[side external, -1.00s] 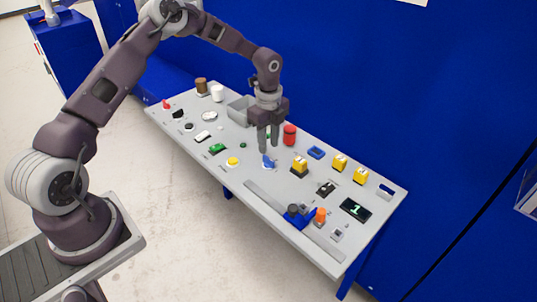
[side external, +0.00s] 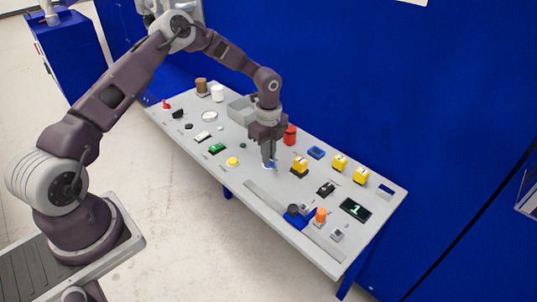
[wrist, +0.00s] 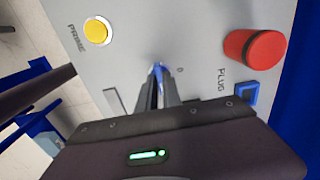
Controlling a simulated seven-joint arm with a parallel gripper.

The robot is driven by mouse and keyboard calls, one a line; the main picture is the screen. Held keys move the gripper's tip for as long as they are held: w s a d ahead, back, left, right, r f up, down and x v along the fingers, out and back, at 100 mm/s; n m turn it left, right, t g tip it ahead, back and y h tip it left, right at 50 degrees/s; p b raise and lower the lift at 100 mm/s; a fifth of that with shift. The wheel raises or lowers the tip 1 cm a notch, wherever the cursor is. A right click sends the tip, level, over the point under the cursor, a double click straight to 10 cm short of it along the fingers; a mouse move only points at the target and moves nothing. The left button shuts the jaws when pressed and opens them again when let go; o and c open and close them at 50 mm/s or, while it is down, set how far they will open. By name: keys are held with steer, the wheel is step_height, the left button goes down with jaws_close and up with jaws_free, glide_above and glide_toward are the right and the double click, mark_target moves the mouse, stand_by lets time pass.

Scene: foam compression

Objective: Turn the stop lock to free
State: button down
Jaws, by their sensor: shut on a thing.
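A small blue knob (side external: 270,167) stands on the grey panel, near its middle; I take it to be the stop lock, though no readable label confirms this. My gripper (side external: 269,161) points straight down over it, with its fingers low and close together around the knob. In the wrist view, my gripper (wrist: 158,88) is shut on the blue knob (wrist: 158,68), and only a thin blue strip shows between and past the fingertips. The fingers hide most of the knob, so I cannot tell which way it is turned.
A yellow button (wrist: 98,31) marked PRIME lies to one side. A red cylinder (side external: 290,136) and a blue square piece (wrist: 246,93) marked PLUG are on the other. A rail (side external: 265,195) runs along the front.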

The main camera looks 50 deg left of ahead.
steer(key=n, duration=0.8)
steer(key=shift+n, duration=0.4)
steer(key=n, duration=0.4)
steer(key=shift+n, duration=2.5)
steer(key=c, duration=1.5)
jaws_free()
